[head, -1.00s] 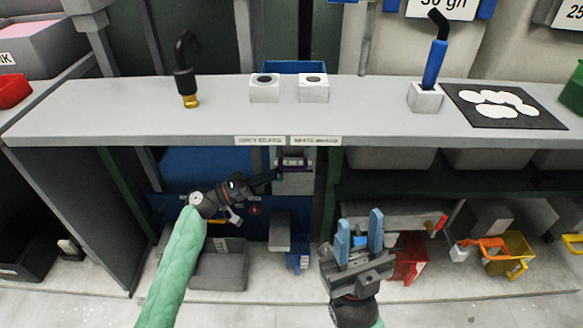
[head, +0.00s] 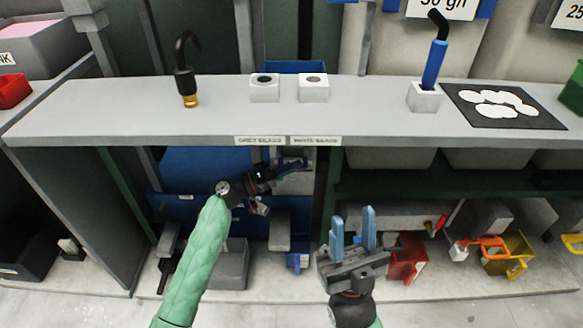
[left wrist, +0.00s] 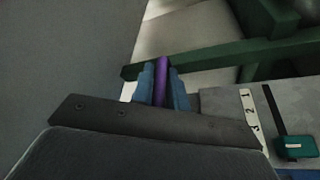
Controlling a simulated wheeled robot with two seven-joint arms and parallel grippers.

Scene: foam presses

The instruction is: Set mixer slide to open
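A purple bar (left wrist: 162,80), which I take to be the mixer slide's handle, stands between the blue fingers of my left gripper (left wrist: 163,88) in the left wrist view. The fingers look closed against both its sides. In the head view my left gripper (head: 290,164) reaches under the shelf, at a pale panel (head: 300,183) below the two labels; a little purple shows there, and the fingers hide most of the handle. A strip numbered 1, 2, 3 (left wrist: 250,112) lies to the right of the handle. My right gripper (head: 353,212) is open and empty, fingers up.
A grey shelf (head: 220,122) spans above my left gripper and carries two white blocks (head: 264,93), a black-handled tool (head: 187,85) and a blue-handled tool (head: 434,65). Green beams (left wrist: 225,60) pass close beyond the handle. A teal block (left wrist: 297,148) sits at right. Bare floor lies in front.

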